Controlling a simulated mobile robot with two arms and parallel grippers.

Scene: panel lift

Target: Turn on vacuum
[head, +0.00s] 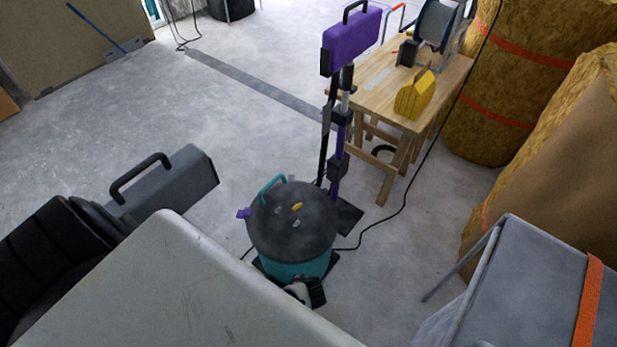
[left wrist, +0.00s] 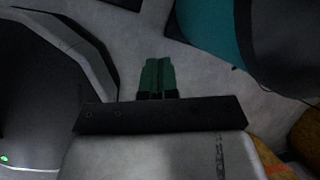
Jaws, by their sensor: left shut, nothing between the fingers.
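The vacuum (head: 292,225) stands upright on the concrete floor, with a dark round lid, a teal body and a teal handle. A small yellow part (head: 296,206) sits on top of the lid and a purple part sticks out at its left. Its teal side also shows in the left wrist view (left wrist: 212,32), at the top right. My left gripper (left wrist: 158,70) has its green fingers together with nothing between them, apart from the vacuum. I cannot make out the left gripper clearly in the head view. My right gripper is in neither view.
Behind the vacuum stands a purple lamp-like head on poles (head: 350,40), beside a wooden workbench (head: 440,88). Insulation rolls (head: 500,100) and a grey box (head: 520,270) are at right. A black cable crosses the floor.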

